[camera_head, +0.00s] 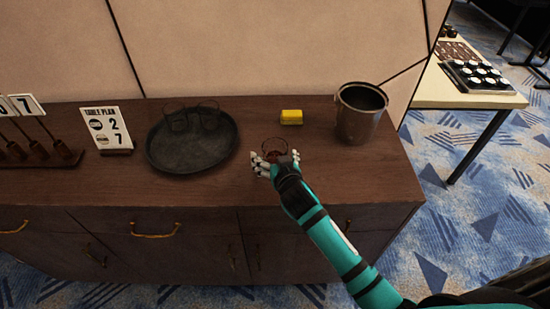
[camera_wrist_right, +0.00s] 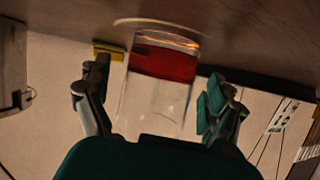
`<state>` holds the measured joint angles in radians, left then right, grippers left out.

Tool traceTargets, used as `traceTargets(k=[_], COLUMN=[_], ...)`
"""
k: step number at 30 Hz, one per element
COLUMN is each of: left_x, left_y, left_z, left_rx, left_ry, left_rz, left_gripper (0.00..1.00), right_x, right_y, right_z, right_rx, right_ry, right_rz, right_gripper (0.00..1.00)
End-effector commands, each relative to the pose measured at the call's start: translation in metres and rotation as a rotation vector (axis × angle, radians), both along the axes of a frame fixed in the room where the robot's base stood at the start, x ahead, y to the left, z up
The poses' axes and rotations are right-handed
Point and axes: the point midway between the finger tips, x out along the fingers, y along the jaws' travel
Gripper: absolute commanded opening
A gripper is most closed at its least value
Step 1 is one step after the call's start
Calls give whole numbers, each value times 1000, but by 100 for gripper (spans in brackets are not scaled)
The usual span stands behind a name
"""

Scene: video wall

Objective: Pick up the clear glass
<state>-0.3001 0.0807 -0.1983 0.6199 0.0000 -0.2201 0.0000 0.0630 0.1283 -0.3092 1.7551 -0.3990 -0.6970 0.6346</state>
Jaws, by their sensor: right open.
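A clear glass (camera_head: 273,144) stands on the wooden cabinet top, partly hidden behind my right gripper (camera_head: 272,159). In the right wrist view, which is turned upside down, the glass (camera_wrist_right: 155,100) shows large, with a red band near its base. It sits between the two spread fingers of my right gripper (camera_wrist_right: 158,80), with visible gaps on both sides. The right gripper is open and holds nothing. My left gripper is not in view.
A dark round tray (camera_head: 180,158) with glasses (camera_head: 208,118) stands to the left. A yellow block (camera_head: 291,117) lies behind the glass. A metal bucket (camera_head: 358,120) is at the right. A table plan sign (camera_head: 106,128) stands further left. The cabinet top (camera_head: 255,185) is bare in front.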

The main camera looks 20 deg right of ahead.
Motion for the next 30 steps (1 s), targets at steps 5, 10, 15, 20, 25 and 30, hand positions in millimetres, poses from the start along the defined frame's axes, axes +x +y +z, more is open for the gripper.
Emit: traceTargets(k=[5,10,15,20,25,30], left_x=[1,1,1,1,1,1], left_y=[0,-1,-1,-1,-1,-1], left_z=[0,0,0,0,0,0], left_rx=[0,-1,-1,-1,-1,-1], left_ry=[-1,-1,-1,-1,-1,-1], left_rz=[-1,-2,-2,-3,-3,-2], left_gripper=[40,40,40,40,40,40], right_x=[1,0,0,0,1,1], right_y=[0,0,0,0,0,0], right_z=[0,0,0,0,1,1], right_rx=[0,0,0,0,1,0], right_ry=[-1,-1,-1,0,-3,-3], right_rz=[1,0,0,0,2,1], right_gripper=[92,74,52,31,18,18])
